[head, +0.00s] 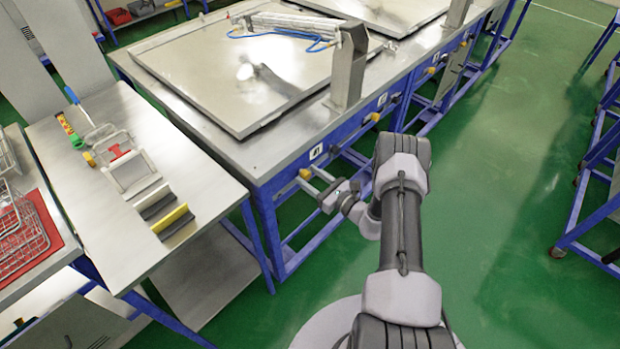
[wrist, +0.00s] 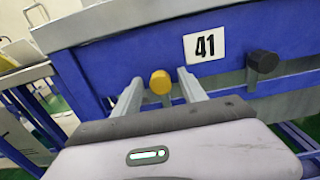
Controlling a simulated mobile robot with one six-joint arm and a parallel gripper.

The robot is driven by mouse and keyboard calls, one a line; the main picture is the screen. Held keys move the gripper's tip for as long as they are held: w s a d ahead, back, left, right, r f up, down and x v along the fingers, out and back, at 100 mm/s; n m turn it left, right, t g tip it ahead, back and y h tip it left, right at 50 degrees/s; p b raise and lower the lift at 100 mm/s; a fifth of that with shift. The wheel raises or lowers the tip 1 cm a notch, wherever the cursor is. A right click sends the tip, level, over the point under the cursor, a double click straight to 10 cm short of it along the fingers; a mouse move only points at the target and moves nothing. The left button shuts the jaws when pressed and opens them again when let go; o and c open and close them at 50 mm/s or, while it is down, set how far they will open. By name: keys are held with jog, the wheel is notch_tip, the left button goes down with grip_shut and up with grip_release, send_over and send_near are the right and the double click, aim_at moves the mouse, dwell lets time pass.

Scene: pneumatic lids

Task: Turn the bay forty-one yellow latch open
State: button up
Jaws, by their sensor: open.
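The yellow latch (wrist: 160,82) of bay forty-one shows as a round yellow end on the blue frame, left of and below the white 41 label (wrist: 204,46). In the head view, the latch (head: 305,173) is at the bench's near corner, below the label (head: 316,151). My gripper (wrist: 160,77) is open, with one finger on each side of the yellow end. I cannot tell whether the fingers touch it. In the head view, my gripper (head: 310,177) reaches to the latch from the right. The latch's handle behind its end is hidden.
A black knob (wrist: 263,62) sits right of the label. A large metal lid (head: 200,85) lies on the bench above, with an upright metal post (head: 348,70) by its edge. A side table (head: 110,240) with a wire tool stands left. Green floor is free at right.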

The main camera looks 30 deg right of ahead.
grip_shut()
jog(key=shift+m, duration=0.3)
jog(key=m+b, duration=0.1)
jog(key=m, duration=0.2)
jog(key=shift+f+b, duration=0.1)
jog(key=shift+b, duration=0.25)
jog(key=m+b, duration=0.1)
jog(key=m, duration=0.4)
jog(key=shift+d, duration=0.15)
jog(key=m+b, duration=0.1)
jog(key=m, duration=0.8)
jog(key=shift+f, duration=0.1)
jog(key=shift+m, duration=0.3)
